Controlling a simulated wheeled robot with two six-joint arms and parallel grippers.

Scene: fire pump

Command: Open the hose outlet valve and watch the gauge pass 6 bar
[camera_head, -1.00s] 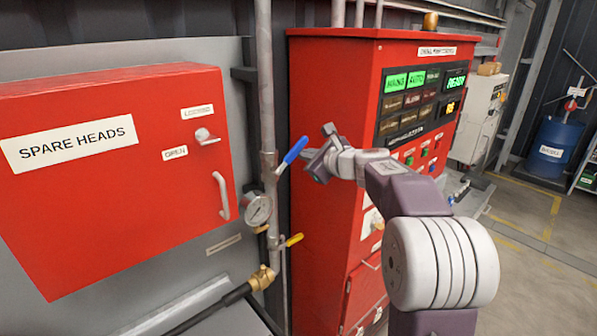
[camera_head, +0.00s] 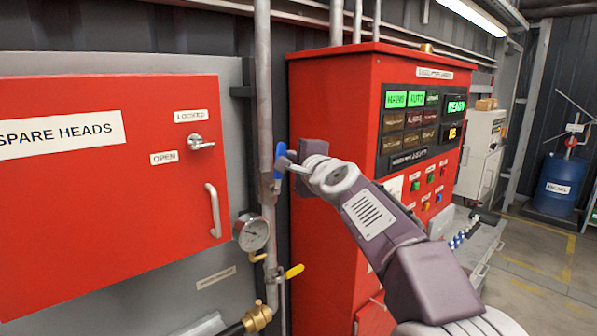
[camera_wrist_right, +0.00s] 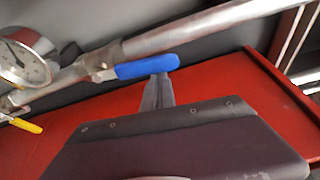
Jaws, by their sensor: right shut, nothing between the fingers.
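A blue lever (camera_head: 279,160) sits on the vertical grey pipe (camera_head: 265,110) and stands nearly upright, along the pipe. A yellow lever (camera_head: 294,271) sticks out to the right lower down, above a brass hose fitting (camera_head: 257,318). The round gauge (camera_head: 252,233) is left of the pipe; its needle is too small to read. My right gripper (camera_head: 291,163) is shut and empty, its fingertips at the right side of the blue lever. In the right wrist view the fingertips (camera_wrist_right: 159,80) meet the blue lever's (camera_wrist_right: 147,66) edge. My left gripper is out of view.
A red SPARE HEADS cabinet (camera_head: 100,210) with a handle stands left of the pipe. A tall red control cabinet (camera_head: 330,100) with lit panels stands right behind my arm. A blue drum (camera_head: 558,186) is far right, beyond open floor.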

